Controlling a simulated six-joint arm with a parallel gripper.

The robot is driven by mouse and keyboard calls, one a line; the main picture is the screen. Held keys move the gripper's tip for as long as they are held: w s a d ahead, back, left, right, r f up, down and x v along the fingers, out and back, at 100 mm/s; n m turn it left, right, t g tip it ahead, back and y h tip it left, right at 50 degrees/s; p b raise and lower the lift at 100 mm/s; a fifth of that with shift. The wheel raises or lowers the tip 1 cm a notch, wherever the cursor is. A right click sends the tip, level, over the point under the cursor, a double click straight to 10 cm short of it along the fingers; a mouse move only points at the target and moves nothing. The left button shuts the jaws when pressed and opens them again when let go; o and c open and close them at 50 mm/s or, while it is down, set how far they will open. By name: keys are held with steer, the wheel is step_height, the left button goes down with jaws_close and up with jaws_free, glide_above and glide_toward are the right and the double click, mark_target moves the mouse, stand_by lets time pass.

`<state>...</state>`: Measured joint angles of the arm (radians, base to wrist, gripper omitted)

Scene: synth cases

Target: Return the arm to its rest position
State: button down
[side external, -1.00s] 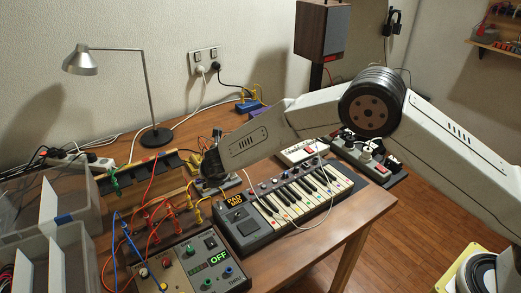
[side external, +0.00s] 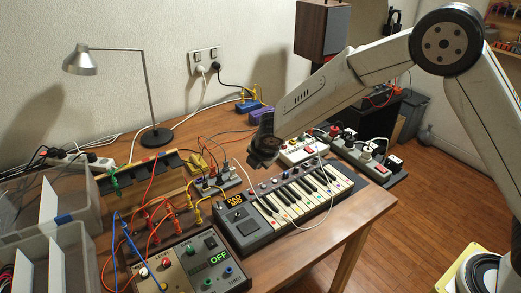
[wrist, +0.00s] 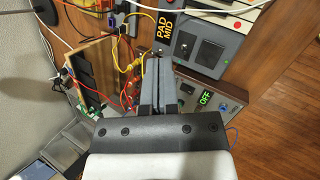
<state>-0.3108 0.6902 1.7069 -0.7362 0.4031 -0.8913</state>
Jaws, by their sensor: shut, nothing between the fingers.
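My gripper (side external: 262,160) hangs in the air above the back left part of the keyboard (side external: 290,205) in the side view. In the wrist view my gripper (wrist: 158,84) points down over the bench, its two grey fingers together with nothing between them. The keyboard's "PAD MID" label (wrist: 166,32) and dark pad show just beyond the fingers there. My arm rises from the gripper to a raised elbow at the upper right of the side view.
A control box reading OFF (side external: 205,265) with red and yellow cables stands at the front. A lamp (side external: 150,135), clear bins (side external: 70,215), a power strip (side external: 370,160) and a speaker (side external: 322,30) surround the bench. A white cable (side external: 325,185) crosses the keyboard.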

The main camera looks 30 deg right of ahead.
steer(key=s+d+r+m+g, duration=0.1)
steer(key=s+d+m, duration=0.5)
steer(key=s+m, duration=0.4)
steer(key=s+d+r+m+g+y, duration=0.1)
steer(key=s+d+r+m+g, duration=0.1)
steer(key=s+d+m, duration=0.4)
steer(key=s+m, duration=0.5)
steer(key=s, duration=0.4)
steer(key=shift+s+d+r+y, duration=0.2)
steer(key=shift+s+r+y, duration=0.05)
steer(key=shift+s+y, duration=0.1)
